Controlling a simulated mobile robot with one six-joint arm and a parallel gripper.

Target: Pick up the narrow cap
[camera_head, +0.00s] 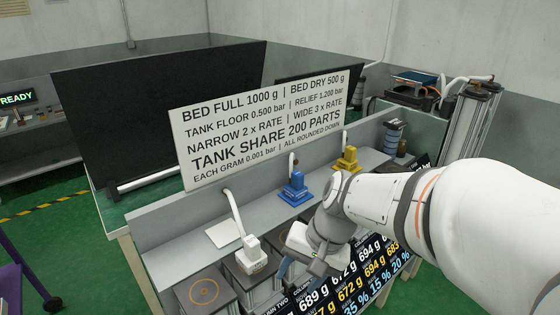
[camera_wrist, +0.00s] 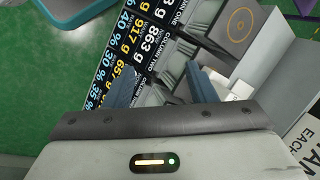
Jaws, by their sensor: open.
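No cap carries a readable label, so I cannot tell for sure which is the narrow one. A blue cap-like piece (camera_head: 295,190) stands upright on the grey shelf, and a yellow one (camera_head: 347,160) stands farther back to the right. A white block with a hose (camera_head: 251,255) sits at the front left; a white piece, likely the same block, shows in the wrist view (camera_wrist: 240,90). My gripper (camera_head: 298,264) is right of the white block, in front of the blue piece. In the wrist view my gripper (camera_wrist: 163,80) has its fingers apart with nothing between them.
A white sign (camera_head: 262,125) stands behind the shelf (camera_head: 215,217). Column tops, one with an orange ring (camera_head: 203,292), line the front above black readout panels (camera_head: 350,290). A dark banded cylinder (camera_head: 393,138) stands at the right end. Hoses rise near the pieces.

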